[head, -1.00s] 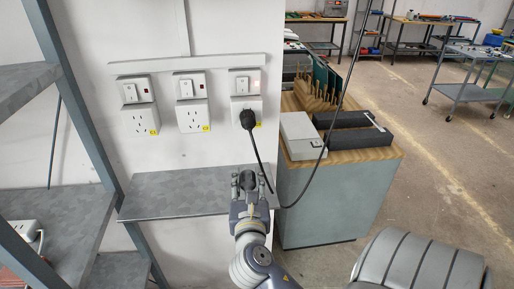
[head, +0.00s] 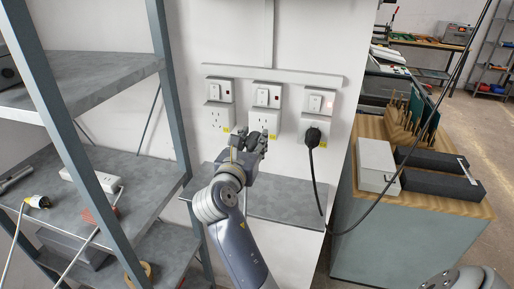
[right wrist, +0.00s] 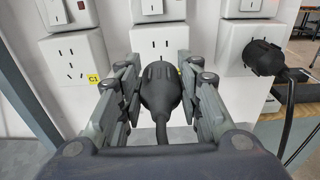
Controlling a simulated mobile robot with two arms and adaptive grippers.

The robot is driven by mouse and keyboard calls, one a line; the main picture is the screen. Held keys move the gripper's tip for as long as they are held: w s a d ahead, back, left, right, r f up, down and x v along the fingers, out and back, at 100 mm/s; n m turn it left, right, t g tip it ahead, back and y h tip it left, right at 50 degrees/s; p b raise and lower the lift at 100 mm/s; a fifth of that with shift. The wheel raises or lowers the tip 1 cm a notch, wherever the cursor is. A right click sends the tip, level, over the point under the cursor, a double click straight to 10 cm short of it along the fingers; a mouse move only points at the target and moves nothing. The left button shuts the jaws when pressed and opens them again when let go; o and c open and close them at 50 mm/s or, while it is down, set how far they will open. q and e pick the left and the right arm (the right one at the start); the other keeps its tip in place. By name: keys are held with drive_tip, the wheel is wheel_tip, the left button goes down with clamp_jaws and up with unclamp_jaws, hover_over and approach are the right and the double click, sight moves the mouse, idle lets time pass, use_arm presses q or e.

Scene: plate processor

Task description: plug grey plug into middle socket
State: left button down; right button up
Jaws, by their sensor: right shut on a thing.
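The dark grey plug (right wrist: 160,88) is between the fingers of my right gripper (right wrist: 160,82), which is shut on it. Its cable runs down towards the palm in the right wrist view. In the head view my right gripper (head: 249,146) is just below the middle socket (head: 265,119) and hides the plug. In the right wrist view the middle socket (right wrist: 155,40) is straight behind the plug, its upper holes showing above it and its lower part hidden. The plug appears apart from the socket; the exact gap cannot be told. My left gripper is not in view.
The left socket (head: 218,117) is empty. A black plug (head: 312,137) sits in the right socket, its cable hanging beside my right arm. A grey wall shelf (head: 285,202) lies below the sockets. A shelving rack (head: 172,100) stands left, a wooden-topped cabinet (head: 440,205) right.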

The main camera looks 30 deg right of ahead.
sight(257, 133)
drive_tip(key=shift+w+d, duration=0.35)
drive_tip(key=shift+b+x, duration=0.5)
drive_tip(key=shift+x, duration=0.4)
drive_tip(key=shift+b+x, duration=0.4)
drive_tip(key=shift+x, duration=0.65)
drive_tip(key=shift+d+r, duration=0.1)
drive_tip(key=shift+r, duration=0.05)
drive_tip(key=shift+p, duration=0.3)
drive_tip(key=shift+p, duration=0.4)
